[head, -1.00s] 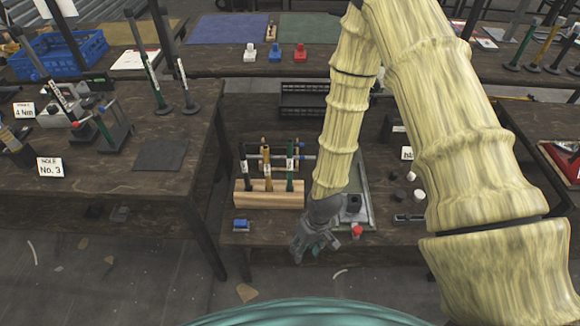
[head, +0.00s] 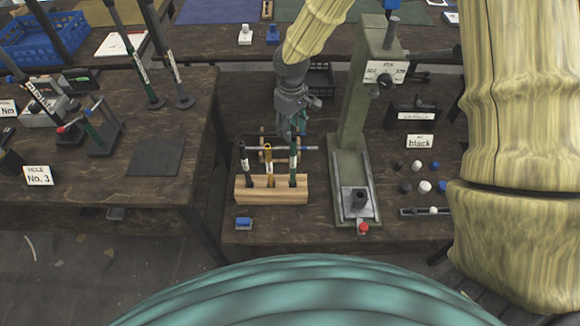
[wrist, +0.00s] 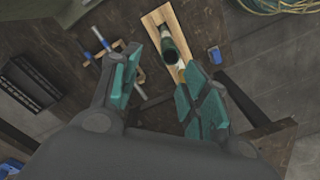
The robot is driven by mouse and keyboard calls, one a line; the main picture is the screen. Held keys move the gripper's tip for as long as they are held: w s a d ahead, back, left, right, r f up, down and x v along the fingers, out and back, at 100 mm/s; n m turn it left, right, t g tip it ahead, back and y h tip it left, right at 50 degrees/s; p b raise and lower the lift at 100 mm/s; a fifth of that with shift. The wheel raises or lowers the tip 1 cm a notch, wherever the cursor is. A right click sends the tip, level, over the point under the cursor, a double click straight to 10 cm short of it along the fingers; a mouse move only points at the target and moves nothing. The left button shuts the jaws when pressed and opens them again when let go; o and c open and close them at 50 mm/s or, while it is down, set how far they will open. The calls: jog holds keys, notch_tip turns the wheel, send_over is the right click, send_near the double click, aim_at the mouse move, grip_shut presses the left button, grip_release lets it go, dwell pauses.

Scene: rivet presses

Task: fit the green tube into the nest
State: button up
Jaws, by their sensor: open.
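The green tube (head: 293,163) stands upright in the right-hand hole of a wooden block (head: 271,196). My gripper (head: 297,128) is open and empty, above and just behind the tube's top. In the wrist view the dark round end of the green tube (wrist: 171,46) shows just beyond the gap between my teal fingertips (wrist: 164,62), apart from them. A dark cup-like nest (head: 359,199) sits on the base of the green press (head: 353,125), to the right of the block.
A yellow tube (head: 268,165) and a black tube (head: 244,165) stand in the same block. A clamp-like tool with a bar (head: 307,148) lies behind it. The press column rises close to the right of my gripper. A blue piece (head: 243,224) lies in front.

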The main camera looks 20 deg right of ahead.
aim_at(293, 141)
jog(key=shift+s+d+f+p, duration=0.15)
jog(key=shift+s+f+p, duration=0.15)
jog(key=shift+s+f, duration=0.65)
jog(key=f, duration=0.1)
jog(key=w+f, duration=0.1)
jog(key=shift+w+f, duration=0.1)
jog(key=shift+f, duration=0.25)
jog(key=shift+s+f+p, duration=0.1)
jog(key=shift+s+p, duration=0.2)
jog(key=shift+s, duration=0.1)
jog(key=shift+s+f+p, duration=0.15)
jog(key=shift+f+p, duration=0.55)
jog(key=shift+f, duration=1.65)
grip_shut()
